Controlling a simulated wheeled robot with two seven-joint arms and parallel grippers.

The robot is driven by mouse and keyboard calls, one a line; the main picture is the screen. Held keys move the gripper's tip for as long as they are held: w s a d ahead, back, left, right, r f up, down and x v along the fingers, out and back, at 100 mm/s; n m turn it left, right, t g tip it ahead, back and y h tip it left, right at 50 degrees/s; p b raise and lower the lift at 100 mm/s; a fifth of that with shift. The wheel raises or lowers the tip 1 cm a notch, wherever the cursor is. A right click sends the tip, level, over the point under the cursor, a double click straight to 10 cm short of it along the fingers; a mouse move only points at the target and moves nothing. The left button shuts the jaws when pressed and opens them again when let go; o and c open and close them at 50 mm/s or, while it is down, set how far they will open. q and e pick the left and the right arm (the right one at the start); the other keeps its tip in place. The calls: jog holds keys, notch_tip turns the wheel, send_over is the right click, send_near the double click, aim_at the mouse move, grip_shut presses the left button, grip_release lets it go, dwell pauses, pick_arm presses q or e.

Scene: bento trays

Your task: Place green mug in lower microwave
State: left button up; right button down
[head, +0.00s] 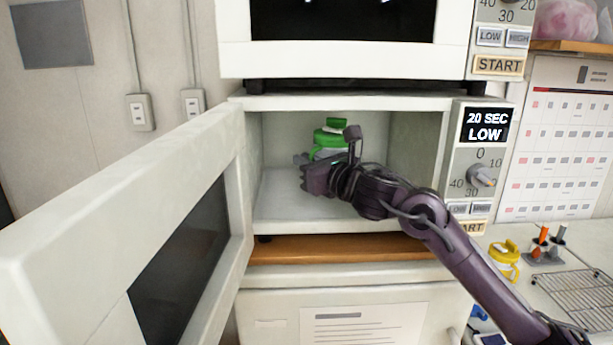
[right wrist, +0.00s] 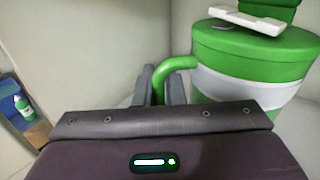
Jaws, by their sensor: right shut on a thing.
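The green mug (head: 330,138), with a green lid and a pale band, is inside the lower microwave (head: 446,104). In the right wrist view the mug (right wrist: 250,52) stands close in front, its curved green handle between the fingers. My right gripper (head: 305,166) is shut on that handle inside the cavity; its fingertips show in the right wrist view (right wrist: 160,85). In the head view the gripper partly hides the mug's lower part, so I cannot tell whether its base touches the cavity floor. The lower microwave's door (head: 130,225) is wide open to the left. My left gripper is not in view.
The upper microwave (head: 340,60) sits just above. Bare cavity floor (head: 285,205) shows in front of the mug. At right, a yellow-lidded mug (head: 505,260), a wire rack (head: 580,288) and a small holder (head: 545,252) stand on the counter.

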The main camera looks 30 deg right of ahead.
jog(key=shift+f+p, duration=0.45)
jog(key=shift+f, duration=1)
jog(key=shift+w+d+f+p, duration=0.1)
jog(key=shift+f+p, duration=0.4)
jog(key=shift+p, duration=0.05)
jog(key=shift+f, duration=0.15)
jog(key=shift+f, duration=0.1)
jog(key=shift+f+b, duration=0.1)
jog(key=shift+b, duration=0.25)
jog(key=c, duration=1.5)
grip_release()
